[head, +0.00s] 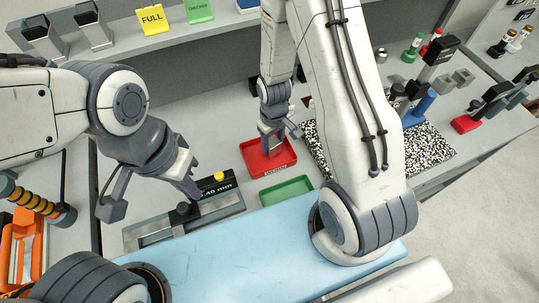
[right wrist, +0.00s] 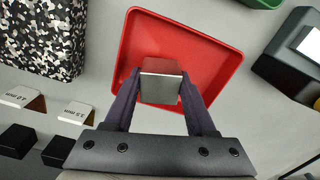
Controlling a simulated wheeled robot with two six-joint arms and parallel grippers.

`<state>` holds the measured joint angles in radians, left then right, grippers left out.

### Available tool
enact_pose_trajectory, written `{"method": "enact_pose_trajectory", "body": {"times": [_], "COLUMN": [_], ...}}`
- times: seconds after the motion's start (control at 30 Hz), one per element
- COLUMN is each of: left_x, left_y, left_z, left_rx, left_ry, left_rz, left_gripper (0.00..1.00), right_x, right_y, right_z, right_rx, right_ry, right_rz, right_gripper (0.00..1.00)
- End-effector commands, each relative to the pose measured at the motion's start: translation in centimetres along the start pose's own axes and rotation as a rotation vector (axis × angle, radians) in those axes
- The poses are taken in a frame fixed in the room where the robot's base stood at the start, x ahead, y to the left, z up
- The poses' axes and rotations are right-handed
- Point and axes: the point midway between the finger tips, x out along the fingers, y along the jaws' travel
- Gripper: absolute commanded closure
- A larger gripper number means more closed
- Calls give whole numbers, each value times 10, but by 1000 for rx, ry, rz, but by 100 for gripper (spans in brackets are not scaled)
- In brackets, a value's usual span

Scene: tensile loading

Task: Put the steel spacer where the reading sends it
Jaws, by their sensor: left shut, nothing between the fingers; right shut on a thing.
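My right gripper (head: 281,140) is over the red tray (head: 255,166). In the right wrist view, the right gripper (right wrist: 160,98) is shut on the steel spacer (right wrist: 162,82), a small grey metal block, above the red tray (right wrist: 133,45). The exact gap between spacer and tray cannot be told. A measuring device (head: 218,184) with a dark display shows a reading ending in ".40 mm"; its first digit is hidden. My left gripper (head: 194,194) is shut and empty, close over the device's grey base (head: 150,231). A green tray (head: 287,190) lies beside the red one.
Small labelled metal pieces (right wrist: 76,113) and dark blocks (right wrist: 16,140) lie nearby. A shelf at the back carries a yellow "FULL" sign (head: 153,19) and a green sign (head: 198,10).

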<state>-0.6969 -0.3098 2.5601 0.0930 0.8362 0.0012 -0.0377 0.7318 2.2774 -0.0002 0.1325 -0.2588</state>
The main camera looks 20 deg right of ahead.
Motion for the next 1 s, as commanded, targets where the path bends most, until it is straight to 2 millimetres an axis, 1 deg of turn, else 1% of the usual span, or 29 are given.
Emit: {"method": "enact_pose_trajectory", "body": {"times": [0.13,0.17,0.2,0.23,0.27,0.53,0.67,0.77,1.0], "left_x": [-1,-1,-1,-1,-1,-1,1,3,10], "left_y": [0,0,0,0,0,0,0,0,-1], "left_z": [0,0,0,0,0,0,0,0,0], "left_rx": [0,0,0,0,0,0,0,0,-1], "left_ry": [0,0,0,0,0,0,0,0,0], "left_rz": [0,0,0,0,0,0,0,0,0], "left_gripper": [100,100,100,100,100,100,100,100,100], "right_x": [-1,-1,-1,-1,-1,-1,-6,-17,-59], "right_y": [0,0,0,0,0,0,0,0,1], "right_z": [-1,0,0,0,0,0,0,-1,-2], "right_rx": [1,1,1,1,1,1,1,1,1], "right_ry": [2,1,1,1,1,-1,2,4,8], "right_rz": [0,0,0,0,0,0,0,1,2], "right_gripper": [100,40,25,13,9,9,9,9,9]}}
